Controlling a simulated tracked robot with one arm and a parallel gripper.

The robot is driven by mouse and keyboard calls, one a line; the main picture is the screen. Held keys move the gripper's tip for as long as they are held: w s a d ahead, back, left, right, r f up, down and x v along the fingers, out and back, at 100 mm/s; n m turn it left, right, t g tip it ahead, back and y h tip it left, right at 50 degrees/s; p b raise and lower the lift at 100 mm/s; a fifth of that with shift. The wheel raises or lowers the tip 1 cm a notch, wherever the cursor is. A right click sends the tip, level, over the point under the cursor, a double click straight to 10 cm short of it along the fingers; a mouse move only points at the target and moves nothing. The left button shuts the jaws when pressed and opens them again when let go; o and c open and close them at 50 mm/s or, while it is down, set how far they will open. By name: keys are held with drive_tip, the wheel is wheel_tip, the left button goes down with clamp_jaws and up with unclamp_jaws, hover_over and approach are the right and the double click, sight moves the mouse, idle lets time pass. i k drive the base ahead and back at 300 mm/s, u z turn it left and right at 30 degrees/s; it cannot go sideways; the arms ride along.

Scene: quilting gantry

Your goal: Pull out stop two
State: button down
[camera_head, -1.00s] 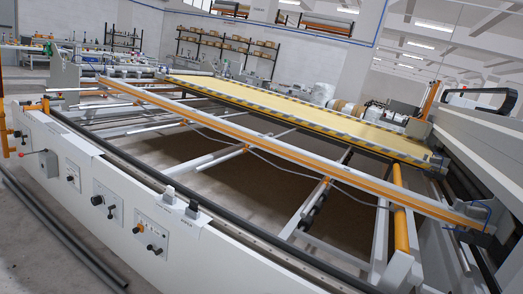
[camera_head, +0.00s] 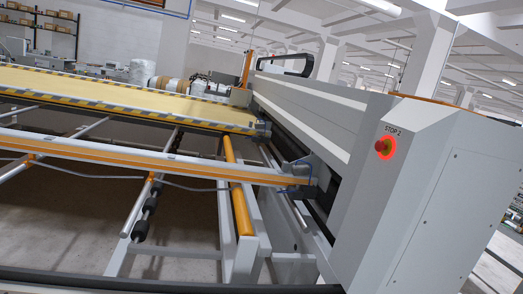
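The stop two button (camera_head: 384,147) is a red round knob with a bright red-orange ring around it. It sits on the near face of a grey cabinet (camera_head: 440,190) at the right of the view, just under the printed label "STOP 2". I cannot tell from here whether the knob is pushed in or out. My gripper is not in view.
An orange and white rail (camera_head: 150,158) crosses the left of the view towards the cabinet's long grey beam (camera_head: 310,105). A yellow padded table (camera_head: 110,90) lies behind it. A dark bar (camera_head: 170,286) runs along the bottom edge. Open frame gaps show the floor.

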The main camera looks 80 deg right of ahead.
sight(380, 145)
drive_tip(key=z, duration=0.7)
drive_tip(key=i, duration=0.1)
drive_tip(key=z, duration=2.1)
drive_tip(key=i, duration=1)
drive_tip(key=u, duration=0.15)
drive_tip(key=k, duration=0.75)
drive_tip(key=z, duration=0.25)
drive_tip(key=i, duration=0.6)
drive_tip(key=u, duration=0.05)
